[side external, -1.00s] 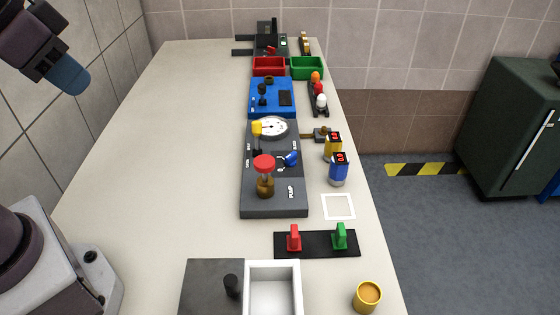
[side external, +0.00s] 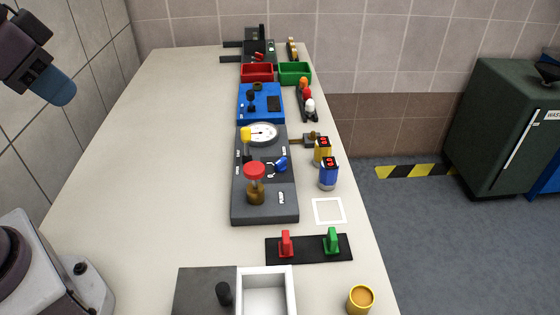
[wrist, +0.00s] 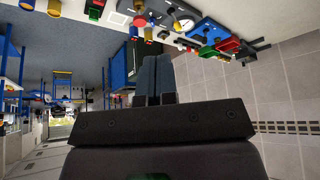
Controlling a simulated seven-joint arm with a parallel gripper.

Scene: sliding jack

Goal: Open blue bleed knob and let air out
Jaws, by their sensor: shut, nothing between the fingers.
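The blue bleed knob (side external: 281,163) is on the right side of a dark grey panel (side external: 265,213) in the side view. My fingers are not visible in the side view.
A yellow canister (side external: 322,150) and a blue canister (side external: 328,174) stand right of the panel. Nearer are a black strip with red and green handles (side external: 308,250), a white tray (side external: 265,272) and a yellow cup (side external: 360,299). The table's left side (side external: 150,180) is clear.

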